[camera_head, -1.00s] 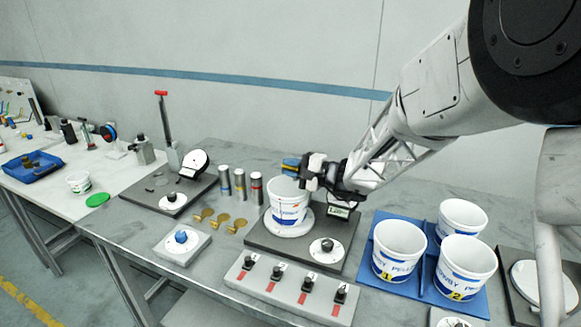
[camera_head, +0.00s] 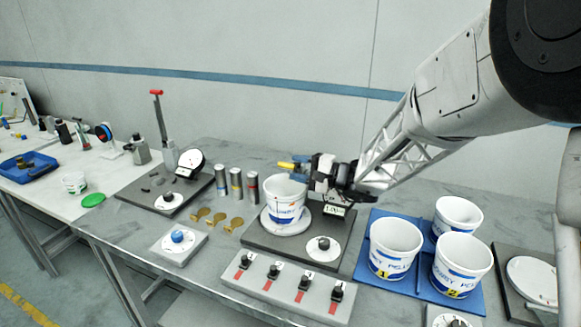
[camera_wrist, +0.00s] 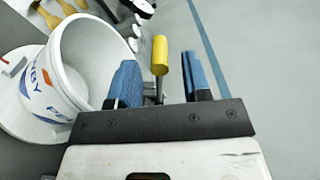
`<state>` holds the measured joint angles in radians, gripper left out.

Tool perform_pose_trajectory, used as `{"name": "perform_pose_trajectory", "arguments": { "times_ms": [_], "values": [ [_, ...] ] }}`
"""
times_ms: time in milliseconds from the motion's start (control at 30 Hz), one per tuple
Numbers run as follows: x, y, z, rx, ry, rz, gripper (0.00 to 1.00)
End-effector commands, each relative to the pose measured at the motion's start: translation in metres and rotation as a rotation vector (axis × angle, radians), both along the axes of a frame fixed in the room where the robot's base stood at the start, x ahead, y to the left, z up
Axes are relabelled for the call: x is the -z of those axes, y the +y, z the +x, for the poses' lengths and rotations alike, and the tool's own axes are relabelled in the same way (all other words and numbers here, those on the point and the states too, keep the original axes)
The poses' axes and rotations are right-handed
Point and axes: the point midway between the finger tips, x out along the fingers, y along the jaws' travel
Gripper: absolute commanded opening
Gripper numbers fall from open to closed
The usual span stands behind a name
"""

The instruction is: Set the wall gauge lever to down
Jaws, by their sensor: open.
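A yellow-handled lever (camera_head: 286,165) shows just behind the white bucket, at the tips of my gripper (camera_head: 301,163). I take it for the gauge lever; its base is hidden. In the wrist view the yellow handle (camera_wrist: 160,55) on a dark stem appears between my two blue fingers (camera_wrist: 173,80). The fingers are spread, with space on both sides of the handle. I cannot tell how far the handle lies beyond the tips.
The white bucket (camera_head: 285,204) stands on a scale right beside my gripper, with a small display (camera_head: 334,210) close by. Metal cylinders (camera_head: 237,184) stand to the left. More buckets (camera_head: 395,252) sit on a blue tray (camera_head: 408,290) to the right. A red-topped lever (camera_head: 156,93) stands far left.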

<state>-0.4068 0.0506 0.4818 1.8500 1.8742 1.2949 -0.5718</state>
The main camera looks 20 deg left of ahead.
Motion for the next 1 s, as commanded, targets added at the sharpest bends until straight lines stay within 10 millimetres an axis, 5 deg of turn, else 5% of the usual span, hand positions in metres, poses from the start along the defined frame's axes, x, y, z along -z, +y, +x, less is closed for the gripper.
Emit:
{"name": "perform_pose_trajectory", "arguments": {
  "times_ms": [300,767,1000],
  "values": [
    [0.001,-0.034,0.0,0.001,0.001,0.0,0.44],
    [0.0,-0.041,0.0,0.0,0.0,0.0,0.44],
    [-0.003,-0.038,-0.002,-0.026,-0.021,-0.014,0.07]
  ]
}}
